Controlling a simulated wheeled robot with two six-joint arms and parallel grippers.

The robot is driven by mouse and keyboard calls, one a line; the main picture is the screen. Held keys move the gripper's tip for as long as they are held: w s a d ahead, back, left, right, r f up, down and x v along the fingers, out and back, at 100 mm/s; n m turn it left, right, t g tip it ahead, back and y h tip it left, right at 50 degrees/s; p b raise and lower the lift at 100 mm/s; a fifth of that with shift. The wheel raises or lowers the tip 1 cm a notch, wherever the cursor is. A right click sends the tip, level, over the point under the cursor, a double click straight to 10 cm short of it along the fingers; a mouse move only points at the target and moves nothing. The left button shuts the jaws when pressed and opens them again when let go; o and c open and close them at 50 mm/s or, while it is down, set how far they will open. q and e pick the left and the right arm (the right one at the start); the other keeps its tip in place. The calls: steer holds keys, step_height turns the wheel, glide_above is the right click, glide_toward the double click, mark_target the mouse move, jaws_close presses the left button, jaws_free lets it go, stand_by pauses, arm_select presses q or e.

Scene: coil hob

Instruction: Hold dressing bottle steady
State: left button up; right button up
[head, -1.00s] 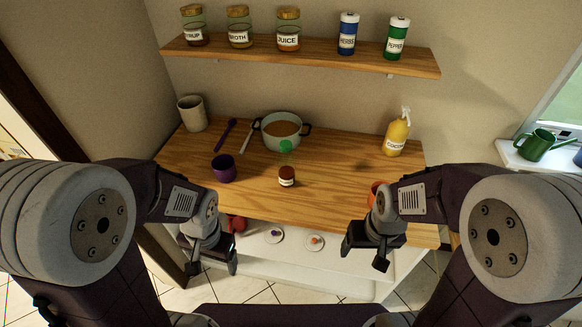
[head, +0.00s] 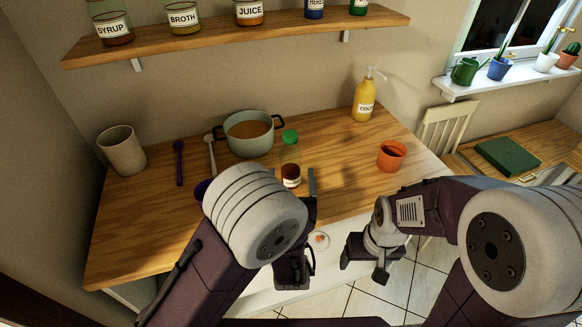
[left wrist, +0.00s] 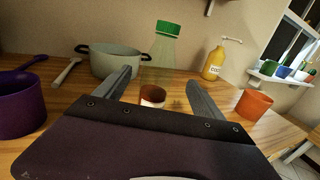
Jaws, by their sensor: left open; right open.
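The dressing bottle (head: 290,155) is clear with a green cap and reddish-brown contents low down. It stands upright on the wooden counter. It also shows in the left wrist view (left wrist: 160,56), lined up between the two fingers. My left gripper (left wrist: 159,84) is open, with one finger to each side of the bottle in that view and no visible contact. In the head view my left arm hides part of this gripper and the counter by the bottle's base. My right gripper (head: 364,268) is open and empty, low in front of the counter edge.
A pot (head: 249,140) of brown liquid stands behind the bottle. A purple cup (left wrist: 20,103) is at left, an orange cup (head: 391,155) at right, and a yellow pump bottle (head: 364,100) at back right. A shelf (head: 230,40) with jars hangs above.

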mark_target(291, 164)
arm_select(q)
steer(key=w, duration=0.2)
steer(key=shift+w+a, duration=0.2)
steer(key=shift+w, duration=0.15)
steer(key=shift+w+a, duration=0.15)
steer(key=w, duration=0.1)
steer(key=w+p, duration=0.1)
steer(key=w, duration=0.2)
steer(key=shift+w+d, duration=0.25)
steer(key=shift+d, duration=0.05)
steer(key=shift+w, duration=0.35)
steer(key=shift+s, duration=0.15)
steer(key=c, duration=0.4)
jaws_close()
